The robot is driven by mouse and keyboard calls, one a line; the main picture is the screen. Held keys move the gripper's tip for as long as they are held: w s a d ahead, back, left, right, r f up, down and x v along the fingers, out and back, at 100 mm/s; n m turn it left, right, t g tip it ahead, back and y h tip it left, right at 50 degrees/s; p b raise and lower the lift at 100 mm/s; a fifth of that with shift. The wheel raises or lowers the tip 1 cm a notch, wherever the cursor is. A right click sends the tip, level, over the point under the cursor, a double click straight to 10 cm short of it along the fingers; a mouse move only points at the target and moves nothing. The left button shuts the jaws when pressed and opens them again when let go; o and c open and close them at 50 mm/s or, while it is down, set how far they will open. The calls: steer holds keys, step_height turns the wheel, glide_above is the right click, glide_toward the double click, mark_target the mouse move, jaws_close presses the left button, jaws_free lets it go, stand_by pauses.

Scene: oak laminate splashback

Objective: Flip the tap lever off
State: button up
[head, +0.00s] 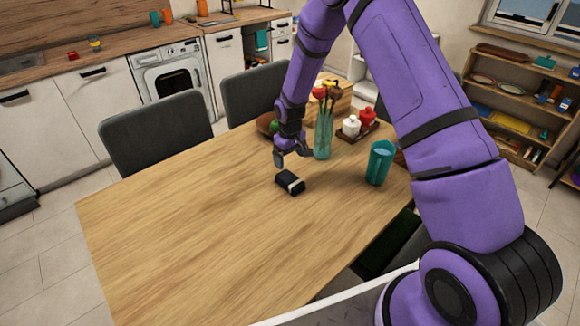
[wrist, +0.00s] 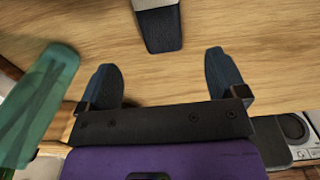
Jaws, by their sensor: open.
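No tap or tap lever can be made out in either view. A sink (head: 20,63) is partly in frame in the counter at the far left of the head view, and any tap there is out of frame. My gripper (head: 293,157) is over the dining table, far from the sink. In the wrist view my gripper (wrist: 165,78) has its two fingers wide apart with nothing between them. A small black object with a pale band (head: 290,182) lies on the table just in front of the gripper; it also shows ahead of the fingers in the wrist view (wrist: 162,28).
The wooden table (head: 190,225) is mostly bare at left and front. A green glass vase with flowers (head: 323,135) stands close beside the gripper, a teal cup (head: 380,162) to the right. Grey chairs (head: 155,130) stand between the table and the counter (head: 120,50).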

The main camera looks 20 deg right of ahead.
steer(key=s+d+r+m+t, duration=0.1)
steer(key=s+r, duration=0.3)
steer(key=r, duration=0.7)
steer(key=s+d+r+t, duration=0.1)
steer(key=s+r, duration=0.4)
steer(key=r, duration=0.5)
steer(key=s+d+r+m+t, duration=0.1)
steer(key=s+r, duration=0.3)
steer(key=r, duration=0.7)
steer(key=s+r+m, duration=0.1)
steer(key=s+r, duration=0.2)
steer(key=s, duration=0.5)
steer(key=s+d+r+t, duration=0.1)
steer(key=s+r, duration=0.2)
steer(key=s, duration=0.6)
steer(key=s+d+r+m+t, duration=0.1)
steer(key=s+r, duration=0.2)
steer(key=s, duration=0.6)
steer(key=shift+r+m, duration=0.3)
steer(key=shift+c, duration=0.5)
